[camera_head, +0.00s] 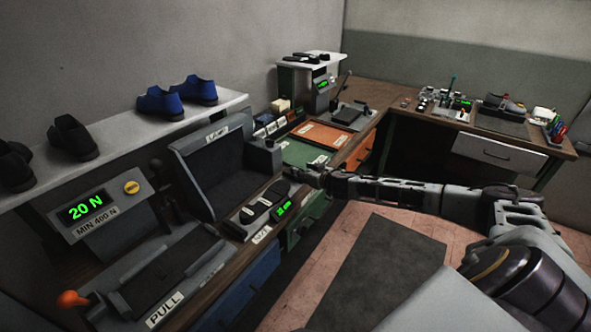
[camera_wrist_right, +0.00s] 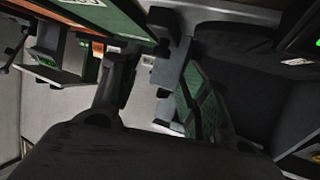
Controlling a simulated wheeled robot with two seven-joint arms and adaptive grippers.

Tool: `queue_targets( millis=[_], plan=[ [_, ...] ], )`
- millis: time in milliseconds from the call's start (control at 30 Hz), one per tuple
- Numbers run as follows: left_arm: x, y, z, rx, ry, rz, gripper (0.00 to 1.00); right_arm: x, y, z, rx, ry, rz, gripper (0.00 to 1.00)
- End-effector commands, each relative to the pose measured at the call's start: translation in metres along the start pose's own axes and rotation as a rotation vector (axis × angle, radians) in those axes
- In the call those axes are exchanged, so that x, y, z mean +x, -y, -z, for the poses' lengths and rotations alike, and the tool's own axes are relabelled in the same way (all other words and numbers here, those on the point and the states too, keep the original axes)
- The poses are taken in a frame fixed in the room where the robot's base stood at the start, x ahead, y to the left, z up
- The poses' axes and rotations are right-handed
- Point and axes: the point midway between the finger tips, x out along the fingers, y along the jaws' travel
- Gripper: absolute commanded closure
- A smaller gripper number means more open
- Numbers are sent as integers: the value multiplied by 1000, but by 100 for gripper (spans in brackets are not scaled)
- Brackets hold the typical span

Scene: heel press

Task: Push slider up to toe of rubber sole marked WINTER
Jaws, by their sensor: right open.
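A small grey measuring device (camera_head: 250,222) with a lit green display (camera_head: 283,208) stands at the bench's front edge in the head view. Dark sole-shaped pieces (camera_head: 257,205) lie on it; they are too small to read a WINTER mark, and I cannot single out the slider. My right gripper (camera_head: 302,174) reaches in from the right and is above and just right of the device, apart from it as far as I can tell. My left gripper is not in view.
A green mat (camera_head: 300,152) and an orange tray (camera_head: 325,134) lie beyond the gripper. A press with a 20 N display (camera_head: 86,208) is at left. Shoes stand on the shelf (camera_head: 130,130).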

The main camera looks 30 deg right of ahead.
Motion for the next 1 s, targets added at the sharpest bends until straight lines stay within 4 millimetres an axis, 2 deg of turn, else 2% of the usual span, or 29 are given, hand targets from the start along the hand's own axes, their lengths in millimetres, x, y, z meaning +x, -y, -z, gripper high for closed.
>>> queue_targets(
  millis=[1000],
  plan=[
    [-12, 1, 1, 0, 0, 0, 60, 64, 1, 1, 0, -1, 2, 54]
  ],
)
